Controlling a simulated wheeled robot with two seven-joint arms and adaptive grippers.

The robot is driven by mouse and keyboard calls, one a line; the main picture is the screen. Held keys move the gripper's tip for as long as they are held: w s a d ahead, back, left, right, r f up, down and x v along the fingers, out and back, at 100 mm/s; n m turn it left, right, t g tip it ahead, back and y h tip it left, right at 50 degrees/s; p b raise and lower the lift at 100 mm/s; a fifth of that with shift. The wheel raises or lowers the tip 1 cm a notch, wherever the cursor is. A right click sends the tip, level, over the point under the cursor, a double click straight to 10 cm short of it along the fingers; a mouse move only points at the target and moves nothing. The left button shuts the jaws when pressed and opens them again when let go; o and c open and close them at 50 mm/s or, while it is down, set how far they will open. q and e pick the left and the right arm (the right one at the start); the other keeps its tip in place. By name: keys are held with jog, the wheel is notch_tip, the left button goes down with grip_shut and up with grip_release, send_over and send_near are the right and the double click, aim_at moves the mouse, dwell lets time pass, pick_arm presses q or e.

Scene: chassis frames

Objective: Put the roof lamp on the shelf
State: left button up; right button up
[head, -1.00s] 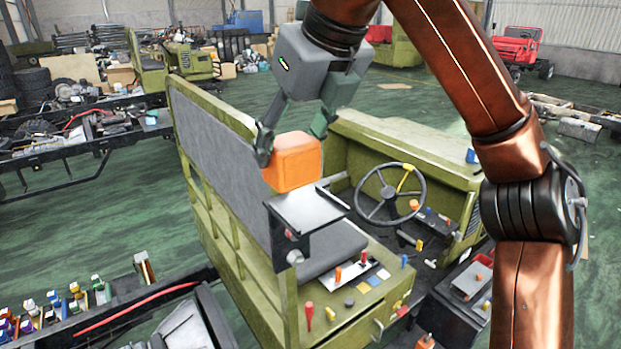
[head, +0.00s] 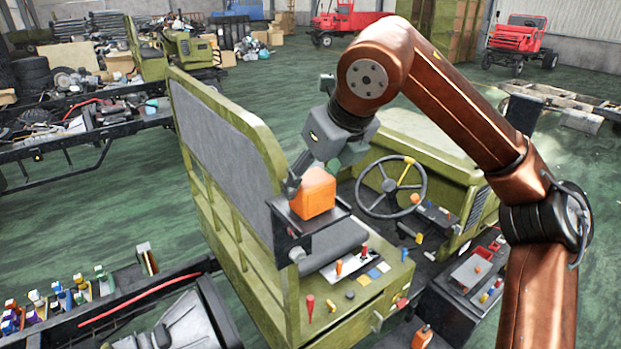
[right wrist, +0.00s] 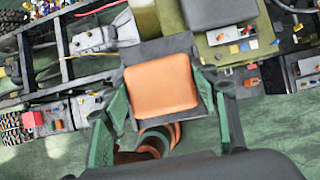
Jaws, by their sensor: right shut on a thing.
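The roof lamp is an orange rounded block (head: 314,196), also in the right wrist view (right wrist: 160,88). My right gripper (head: 312,180) is shut on it, with a finger on each side; in the head view the far finger is mostly hidden. The shelf is a small dark grey plate (head: 287,218) fixed at the near end of the cab's back panel. The lamp is at the shelf, its underside at or very close to the plate; I cannot tell whether it touches. In the right wrist view the shelf (right wrist: 153,48) shows behind the lamp. My left gripper is not in view.
The tall green back panel (head: 222,130) rises beside the shelf. The seat, steering wheel (head: 391,187) and lever panel (head: 350,268) lie right of and below it. Small coloured parts (head: 60,300) stand at lower left. Green floor is open behind the cab.

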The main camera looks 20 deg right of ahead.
jog(key=shift+a, duration=0.1)
jog(key=o, duration=1.1)
jog(key=shift+w+f, duration=0.1)
jog(key=o, duration=0.4)
jog(key=shift+c, duration=0.2)
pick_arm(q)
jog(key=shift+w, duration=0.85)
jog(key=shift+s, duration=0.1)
